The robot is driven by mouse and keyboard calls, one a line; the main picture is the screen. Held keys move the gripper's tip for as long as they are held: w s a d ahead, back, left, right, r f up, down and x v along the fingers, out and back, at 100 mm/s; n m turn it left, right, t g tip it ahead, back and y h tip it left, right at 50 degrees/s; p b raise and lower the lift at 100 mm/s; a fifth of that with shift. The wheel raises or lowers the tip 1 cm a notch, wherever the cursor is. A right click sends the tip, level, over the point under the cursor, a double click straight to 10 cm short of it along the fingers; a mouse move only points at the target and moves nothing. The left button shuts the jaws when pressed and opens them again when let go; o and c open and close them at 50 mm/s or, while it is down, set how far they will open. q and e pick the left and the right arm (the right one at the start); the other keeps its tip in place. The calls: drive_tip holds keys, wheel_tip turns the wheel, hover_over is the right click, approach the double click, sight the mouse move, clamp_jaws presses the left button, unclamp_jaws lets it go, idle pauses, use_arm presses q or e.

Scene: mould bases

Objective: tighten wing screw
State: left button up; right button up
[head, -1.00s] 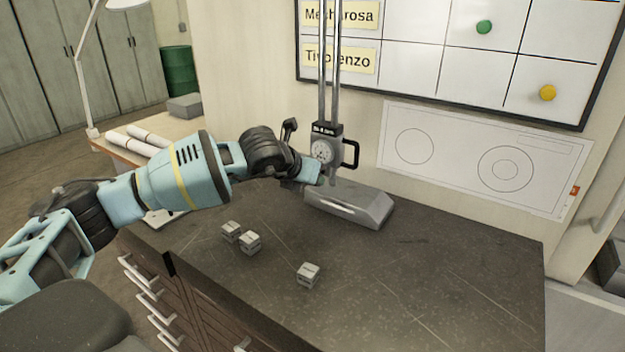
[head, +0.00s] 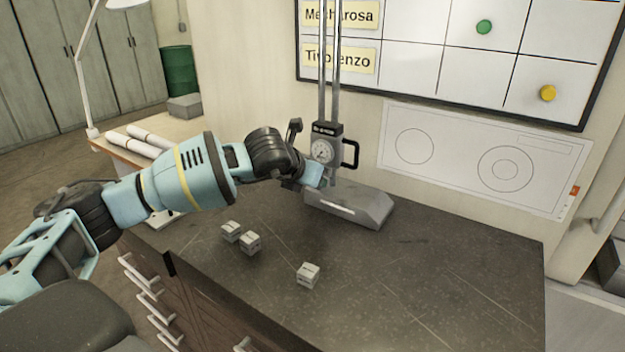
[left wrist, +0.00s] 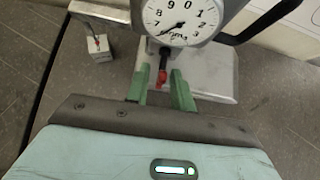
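The height gauge stands on its grey base (head: 365,207) at the back of the dark worktop. Its dial head (head: 322,151) has a black handle on the right. The dial (left wrist: 178,20) shows large in the left wrist view. Below it is a small dark part with a red piece (left wrist: 162,77), which looks like the wing screw. My left gripper (left wrist: 161,92) has its two green fingers apart, one on each side of this red piece, with gaps showing. In the head view my left wrist hides the screw. My right gripper is not in view.
Several small pale blocks, one of them here (head: 308,275), lie on the worktop (head: 420,280) in front of the gauge. The worktop's right side is clear. A whiteboard (head: 480,55) and a drawing sheet (head: 475,160) hang on the wall behind.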

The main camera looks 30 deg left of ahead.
use_arm(q)
drive_tip(key=v, duration=0.6)
idle(0.5)
idle(0.5)
